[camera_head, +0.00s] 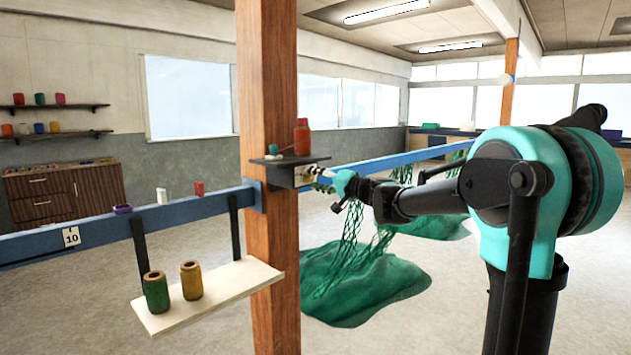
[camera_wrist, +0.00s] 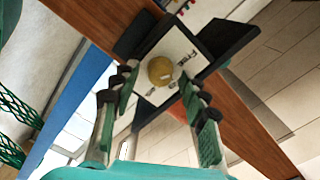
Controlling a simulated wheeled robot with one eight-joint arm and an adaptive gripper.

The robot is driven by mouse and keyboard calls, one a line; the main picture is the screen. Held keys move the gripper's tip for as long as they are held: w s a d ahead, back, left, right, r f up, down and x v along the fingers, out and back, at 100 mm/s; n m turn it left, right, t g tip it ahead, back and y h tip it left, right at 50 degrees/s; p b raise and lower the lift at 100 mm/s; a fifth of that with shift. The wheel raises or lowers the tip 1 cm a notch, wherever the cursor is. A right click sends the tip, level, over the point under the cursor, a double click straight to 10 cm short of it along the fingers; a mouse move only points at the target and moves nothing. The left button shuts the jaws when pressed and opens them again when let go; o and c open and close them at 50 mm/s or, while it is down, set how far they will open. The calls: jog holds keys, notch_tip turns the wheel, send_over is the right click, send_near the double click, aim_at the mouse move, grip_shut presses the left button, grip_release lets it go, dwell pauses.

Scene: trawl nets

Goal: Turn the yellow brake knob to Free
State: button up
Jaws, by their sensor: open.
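The yellow brake knob (camera_wrist: 160,70) is round and sits on a white plate (camera_wrist: 181,46) lettered "Free" on its right side. A small pale mark shows on the knob's lower right. My gripper (camera_wrist: 157,82) is open in the wrist view, with one finger on each side of the knob; whether either finger touches it I cannot tell. In the head view my gripper (camera_head: 322,174) is close to the plate's dark bracket (camera_head: 283,160) on the wooden post, and it hides the knob there.
The wooden post (camera_head: 268,90) carries a blue rail (camera_head: 120,225). A lower shelf (camera_head: 240,280) holds a green spool (camera_head: 156,292) and a yellow spool (camera_head: 191,280). Green netting (camera_head: 365,290) lies on the floor behind.

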jog(key=v, duration=1.2)
jog(key=s+d+f+n+g+h, duration=0.1)
jog(key=s+f+h, duration=0.1)
jog(key=s+f, duration=0.45)
jog(key=s+d+f+g+h, duration=0.2)
jog(key=s+f, duration=0.1)
jog(key=f, duration=0.7)
jog(key=s+d+f+n+g+h, duration=0.1)
jog(key=s+f+h, duration=0.1)
jog(key=s+f, duration=0.45)
jog(key=s+d+f+g+h, duration=0.1)
jog(key=s+d+f+h, duration=0.3)
jog(key=s+d+f, duration=0.3)
jog(key=s+d+f+g+h, duration=0.1)
jog(key=s+d+f+h, duration=0.3)
jog(key=s+d+f, duration=0.3)
notch_tip(320, 180, down, 4)
jog(key=shift+s+d+f+m+g, duration=0.2)
jog(key=shift+s+d+m+g, duration=0.1)
jog(key=shift+d+g, duration=0.15)
